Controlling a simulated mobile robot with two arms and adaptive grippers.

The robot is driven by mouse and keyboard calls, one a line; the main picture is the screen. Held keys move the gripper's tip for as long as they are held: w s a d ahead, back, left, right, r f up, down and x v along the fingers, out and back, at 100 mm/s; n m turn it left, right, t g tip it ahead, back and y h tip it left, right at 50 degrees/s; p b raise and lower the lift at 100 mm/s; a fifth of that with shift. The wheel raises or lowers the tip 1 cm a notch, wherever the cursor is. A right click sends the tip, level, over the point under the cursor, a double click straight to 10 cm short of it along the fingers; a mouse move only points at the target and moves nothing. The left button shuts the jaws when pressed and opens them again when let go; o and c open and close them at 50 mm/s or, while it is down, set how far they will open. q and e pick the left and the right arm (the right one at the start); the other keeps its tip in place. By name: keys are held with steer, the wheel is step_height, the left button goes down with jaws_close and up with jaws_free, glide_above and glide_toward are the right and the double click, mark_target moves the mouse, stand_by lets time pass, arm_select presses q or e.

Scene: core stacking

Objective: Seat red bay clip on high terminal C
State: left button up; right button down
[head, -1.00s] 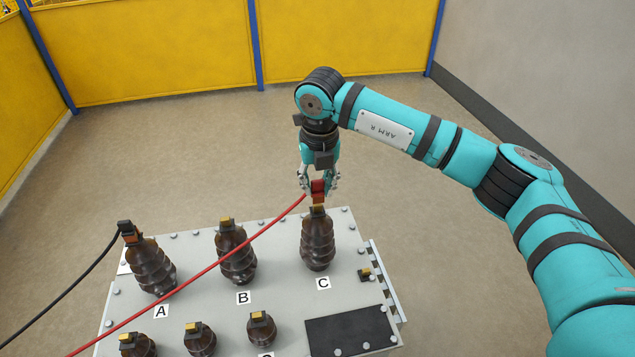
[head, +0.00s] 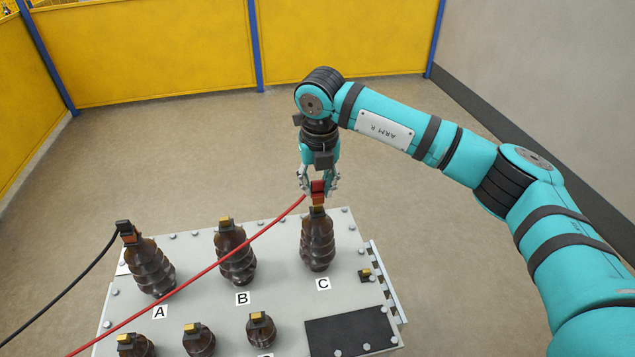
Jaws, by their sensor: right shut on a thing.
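The red bay clip (head: 318,187) sits at the top of high terminal C (head: 318,240), a tall brown ribbed insulator with the label C at its foot. My right gripper (head: 318,186) points down and is shut on the clip. The clip is right at the terminal's brass top (head: 318,203); whether it is fully down on it I cannot tell. A red cable (head: 190,276) runs from the clip down to the lower left. My left gripper is not in view.
High terminal B (head: 236,255) has a bare brass top. High terminal A (head: 150,265) carries a black clip (head: 125,229) with a black cable. Several low terminals (head: 261,330) stand in front. A dark plate (head: 350,332) lies at the front right. Yellow panels stand behind.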

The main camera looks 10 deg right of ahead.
mark_target(318, 191)
steer(key=shift+f+b, duration=1.3)
steer(key=shift+f, duration=0.25)
steer(key=c, duration=1)
jaws_free()
steer(key=shift+r, duration=0.25)
steer(key=r, duration=0.3)
steer(key=s+r, duration=0.1)
steer(key=r, duration=0.7)
steer(key=shift+s+r, duration=0.25)
steer(key=o, duration=1)
